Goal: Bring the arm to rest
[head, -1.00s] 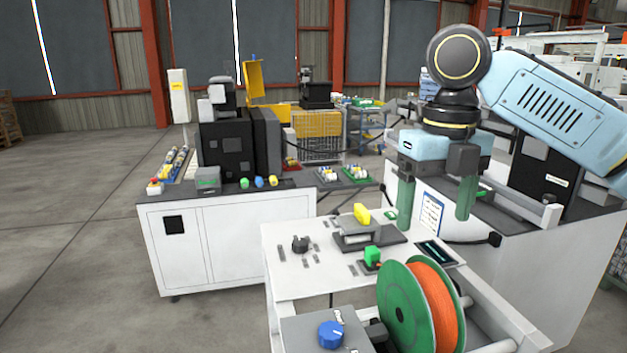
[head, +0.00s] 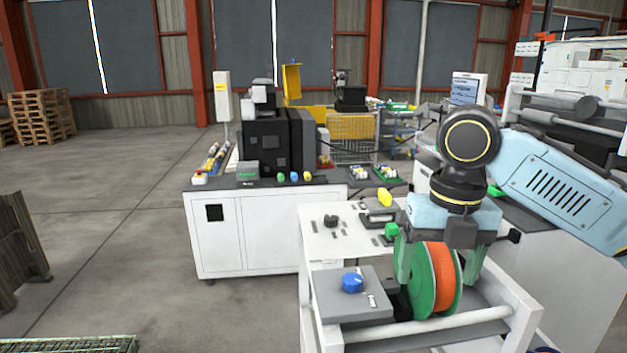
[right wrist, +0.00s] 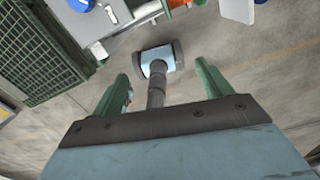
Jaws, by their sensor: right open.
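My right arm comes in from the right in the head view. Its right gripper (head: 438,262) points down in front of the green and orange spool (head: 440,280) in the picture, and whether they touch cannot be told. In the right wrist view the right gripper (right wrist: 162,88) has its two green fingers wide apart with nothing between them. Bare floor and a blue and dark part on a dark post show beyond the fingers. My left gripper is not in view.
A white workbench (head: 320,240) with a blue knob (head: 352,282) stands below the right arm. A white cabinet (head: 245,235) carries a black machine (head: 265,145). Pallets (head: 40,115) stand at the far left. The floor (head: 110,240) left of the cabinet is mostly clear.

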